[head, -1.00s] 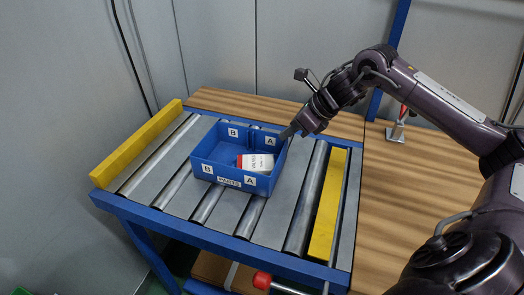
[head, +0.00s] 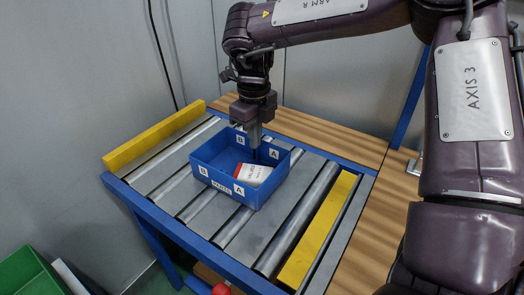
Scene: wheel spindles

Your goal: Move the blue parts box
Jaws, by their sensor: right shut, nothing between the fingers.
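The blue parts box (head: 222,187) sits on the roller conveyor (head: 290,212), with white A and B labels and a PARTS label on its front. A white and red carton (head: 254,172) lies tilted inside it. My right gripper (head: 254,155) points down at the box's far side, between the B and A labels on the inner walls. Its fingers are shut with nothing between them. I cannot tell whether they touch the box's wall. My left gripper is not in view.
Yellow rails (head: 150,138) and (head: 318,232) bound the conveyor at left and right. A wooden bench top (head: 350,148) lies behind and to the right. A green bin (head: 28,272) stands at the lower left. The rollers on both sides of the box are clear.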

